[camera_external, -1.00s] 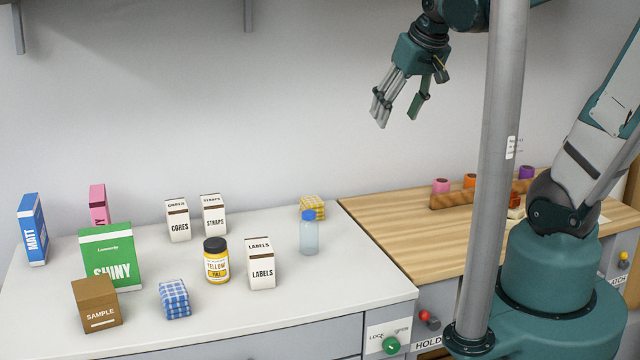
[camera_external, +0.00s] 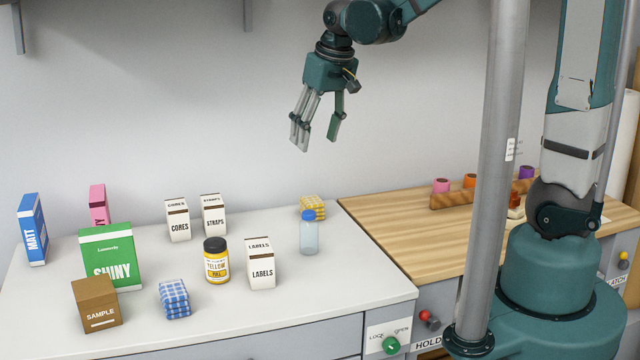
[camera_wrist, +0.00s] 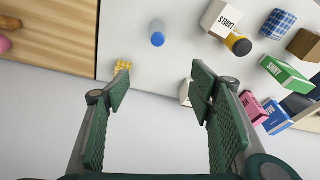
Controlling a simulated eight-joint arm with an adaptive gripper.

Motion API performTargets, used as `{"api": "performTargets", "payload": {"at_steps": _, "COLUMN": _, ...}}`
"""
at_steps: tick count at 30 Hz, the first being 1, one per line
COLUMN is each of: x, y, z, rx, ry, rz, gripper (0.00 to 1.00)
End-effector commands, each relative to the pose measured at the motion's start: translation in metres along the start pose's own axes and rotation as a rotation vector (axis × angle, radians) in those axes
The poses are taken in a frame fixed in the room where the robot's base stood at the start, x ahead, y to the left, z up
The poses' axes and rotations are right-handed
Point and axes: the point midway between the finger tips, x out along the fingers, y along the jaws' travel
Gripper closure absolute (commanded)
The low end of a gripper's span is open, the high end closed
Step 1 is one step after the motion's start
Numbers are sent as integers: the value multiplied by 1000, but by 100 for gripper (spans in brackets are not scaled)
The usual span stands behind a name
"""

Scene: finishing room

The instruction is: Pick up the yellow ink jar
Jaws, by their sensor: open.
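The yellow ink jar (camera_external: 216,262) has a black lid and a yellow label. It stands upright on the white counter in the external view, just left of the white LABELS box (camera_external: 261,263). In the wrist view the jar (camera_wrist: 239,45) shows at the upper right, its black lid beside the LABELS box (camera_wrist: 221,18). My gripper (camera_external: 317,144) is open and empty, high above the back of the counter, to the right of the jar. Its fingers (camera_wrist: 158,95) are spread wide in the wrist view, with nothing between them gripped.
A clear bottle with a blue cap (camera_external: 309,236) stands right of the jar. A blue checked stack (camera_external: 174,299), a brown SAMPLE box (camera_external: 97,304) and a green SHINY box (camera_external: 112,257) stand left. CORES (camera_external: 178,220) and STRAPS (camera_external: 213,216) boxes stand behind. A grey post (camera_external: 494,180) rises at right.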

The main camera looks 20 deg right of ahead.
Motion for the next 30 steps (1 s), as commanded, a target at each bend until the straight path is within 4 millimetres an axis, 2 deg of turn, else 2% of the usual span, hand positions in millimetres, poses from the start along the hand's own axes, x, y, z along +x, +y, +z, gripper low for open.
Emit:
{"api": "performTargets", "payload": {"at_steps": 6, "x": 31, "y": -41, "z": -15, "rx": -42, "ry": -45, "rz": -8, "gripper": 46}}
{"api": "performTargets", "payload": {"at_steps": 15, "x": 76, "y": -98, "z": -26, "rx": -96, "ry": -108, "rz": -14, "gripper": 46}}
{"api": "performTargets", "payload": {"at_steps": 30, "x": 161, "y": -199, "z": -21, "rx": -190, "ry": -210, "rz": -10, "gripper": 46}}
